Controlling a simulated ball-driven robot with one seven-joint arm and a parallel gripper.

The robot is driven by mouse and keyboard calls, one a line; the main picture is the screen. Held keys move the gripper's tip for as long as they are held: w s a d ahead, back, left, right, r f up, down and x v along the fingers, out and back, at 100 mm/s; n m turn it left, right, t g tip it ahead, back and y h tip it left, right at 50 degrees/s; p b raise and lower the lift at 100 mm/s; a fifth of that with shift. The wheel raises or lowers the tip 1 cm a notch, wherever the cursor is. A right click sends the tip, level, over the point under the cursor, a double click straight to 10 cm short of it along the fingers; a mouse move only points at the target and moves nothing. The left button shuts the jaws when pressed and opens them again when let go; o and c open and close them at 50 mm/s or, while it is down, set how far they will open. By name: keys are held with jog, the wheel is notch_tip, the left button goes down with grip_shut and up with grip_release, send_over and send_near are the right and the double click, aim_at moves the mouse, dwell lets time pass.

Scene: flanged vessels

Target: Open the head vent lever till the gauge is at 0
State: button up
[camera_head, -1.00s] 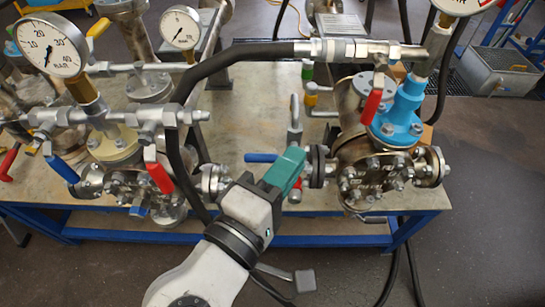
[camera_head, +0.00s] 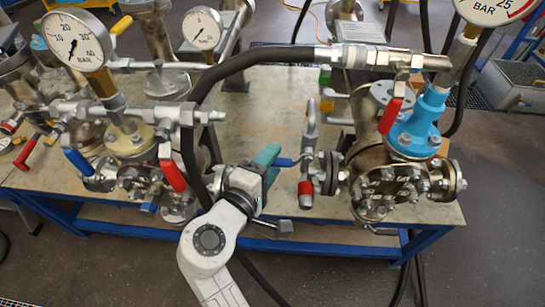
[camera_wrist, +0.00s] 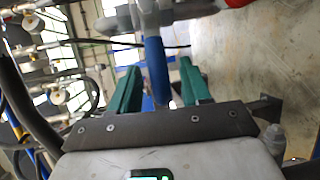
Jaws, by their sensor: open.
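A blue lever (camera_head: 286,162) sticks out left from the pipework beside the right vessel (camera_head: 385,185). My gripper (camera_head: 268,156) is at this lever. In the wrist view the blue lever (camera_wrist: 155,70) lies between the two green fingers of my gripper (camera_wrist: 160,66), with gaps showing on both sides. The jaws are open. A red lever (camera_head: 390,114) hangs higher, by the blue bonnet (camera_head: 419,122). I cannot tell by any label which is the head vent lever. A pressure gauge (camera_head: 487,8) at top right is cut off, its needle out of view.
The left vessel carries a blue lever (camera_head: 77,161), a red lever (camera_head: 173,176) and a large gauge (camera_head: 72,40). A smaller gauge (camera_head: 203,27) stands behind. A black hose (camera_head: 265,52) arches over the blue-framed bench (camera_head: 270,105). Bare bench top lies behind my gripper.

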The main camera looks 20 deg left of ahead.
jog(key=shift+w+d+f, duration=0.1)
jog(key=shift+w, duration=0.45)
grip_shut()
